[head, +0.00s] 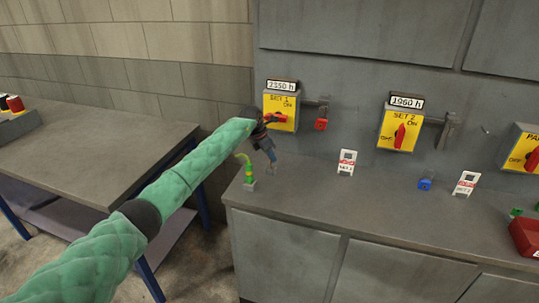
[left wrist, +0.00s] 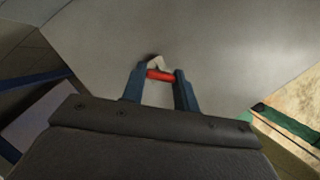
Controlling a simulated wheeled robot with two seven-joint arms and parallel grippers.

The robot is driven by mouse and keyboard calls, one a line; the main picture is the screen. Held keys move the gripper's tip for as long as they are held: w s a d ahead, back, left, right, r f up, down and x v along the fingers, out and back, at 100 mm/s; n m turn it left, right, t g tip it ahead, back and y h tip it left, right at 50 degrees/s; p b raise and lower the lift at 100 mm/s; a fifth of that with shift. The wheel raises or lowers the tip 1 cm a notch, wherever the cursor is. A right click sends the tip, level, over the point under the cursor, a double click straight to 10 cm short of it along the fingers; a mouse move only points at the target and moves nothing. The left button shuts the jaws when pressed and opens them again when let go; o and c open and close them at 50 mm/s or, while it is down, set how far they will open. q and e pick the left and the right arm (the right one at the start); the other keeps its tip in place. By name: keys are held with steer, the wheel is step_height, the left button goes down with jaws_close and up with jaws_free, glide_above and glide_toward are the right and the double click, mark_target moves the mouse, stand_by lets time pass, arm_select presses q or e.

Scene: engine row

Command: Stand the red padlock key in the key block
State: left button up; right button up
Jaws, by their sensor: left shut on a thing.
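My left gripper (head: 271,163) points down over the left end of the grey counter. In the left wrist view its two blue fingers (left wrist: 160,78) are shut on a small red piece, which I take for the red padlock key (left wrist: 160,75). A pale grey part beyond the red piece shows there too; I cannot tell whether it belongs to the key. A small grey block (head: 249,187) with a green and yellow upright stands on the counter just left of the gripper; I cannot tell whether it is the key block. My right gripper is out of view.
Yellow switch boxes (head: 280,110) line the wall, one with a red padlock (head: 321,124) beside it. A blue padlock (head: 425,184), white tags (head: 347,162) and a red bin (head: 525,237) are on the counter (head: 310,205). A grey table (head: 110,155) stands left, across a gap.

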mark_target(269, 168)
arm_select(q)
steer(key=shift+f+b, duration=1.6)
steer(key=shift+f, duration=0.25)
steer(key=o, duration=1)
steer(key=shift+r, duration=0.1)
steer(key=shift+a+r, duration=0.15)
steer(key=shift+r, duration=0.05)
steer(key=b+v, duration=0.3)
steer(key=v, duration=0.4)
